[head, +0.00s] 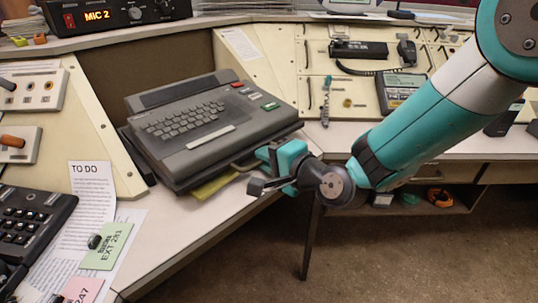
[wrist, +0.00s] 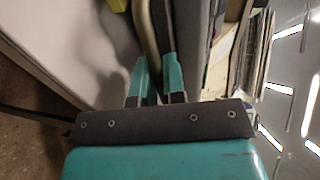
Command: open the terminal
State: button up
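The terminal (head: 205,122) is a dark grey keyboard unit with a raised strip along its back, lying on the console desk in the head view. A curved tan-grey handle (head: 246,166) shows at its front right edge, close to my gripper. My gripper (head: 262,172) is at that front edge, with its fingers pointing toward the terminal. In the wrist view the handle (wrist: 150,35) runs down between the two teal fingers of my gripper (wrist: 156,75). Whether the fingers press on it cannot be seen.
Yellow paper (head: 214,185) sticks out under the terminal's front edge. A black telephone (head: 35,225) and the TO DO sheet (head: 92,190) lie to the left. A sloped panel with a handset (head: 358,50) stands behind. Open floor (head: 400,250) lies in front.

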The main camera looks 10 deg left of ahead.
jog(key=o, duration=0.4)
jog(key=shift+c, duration=0.2)
jog(key=shift+d, duration=0.1)
jog(key=b+v, duration=1.1)
jog(key=v, duration=0.6)
jog(key=shift+s+d+r, duration=0.1)
jog(key=shift+s, duration=0.05)
